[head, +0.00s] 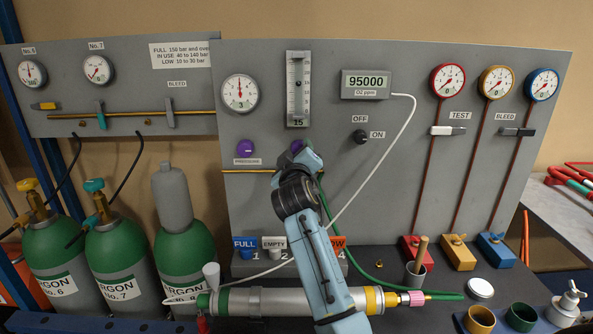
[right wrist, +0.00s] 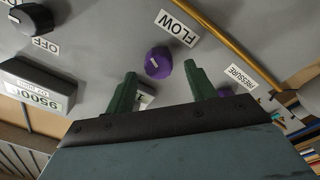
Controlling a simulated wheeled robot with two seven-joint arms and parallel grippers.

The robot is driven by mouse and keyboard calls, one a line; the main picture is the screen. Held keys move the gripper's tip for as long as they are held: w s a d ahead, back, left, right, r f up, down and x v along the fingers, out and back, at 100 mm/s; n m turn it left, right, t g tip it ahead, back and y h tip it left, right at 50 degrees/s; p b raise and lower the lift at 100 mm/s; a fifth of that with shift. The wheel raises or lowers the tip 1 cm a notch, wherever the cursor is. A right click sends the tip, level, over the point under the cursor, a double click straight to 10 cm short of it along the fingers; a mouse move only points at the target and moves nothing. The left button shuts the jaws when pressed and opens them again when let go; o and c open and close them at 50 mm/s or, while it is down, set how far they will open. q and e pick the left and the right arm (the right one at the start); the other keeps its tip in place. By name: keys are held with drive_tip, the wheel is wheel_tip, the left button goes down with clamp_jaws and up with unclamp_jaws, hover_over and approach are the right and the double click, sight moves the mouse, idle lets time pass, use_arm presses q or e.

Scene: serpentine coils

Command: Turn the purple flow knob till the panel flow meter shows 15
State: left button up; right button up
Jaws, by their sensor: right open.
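The purple flow knob (right wrist: 158,62) has a pale pointer mark and sits beside the FLOW label (right wrist: 176,28) in the right wrist view. In the head view only a purple edge of it (head: 297,145) shows above my right gripper (head: 306,160). In the right wrist view my right gripper (right wrist: 160,70) is open, its two dark green fingers on either side of the knob with gaps between. The panel flow meter (head: 298,88) is a clear vertical tube with a scale, above the knob; 15 is printed below it. Its float level is too small to read. My left gripper is out of view.
A second purple knob (head: 246,148), labelled PRESSURE, is to the left. A black OFF/ON switch (head: 360,136) and an oxygen display (head: 366,84) reading 95000 are to the right. A white tube (head: 390,150) hangs across the panel. Green cylinders stand left.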

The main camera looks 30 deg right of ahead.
drive_tip(key=v, duration=1.1)
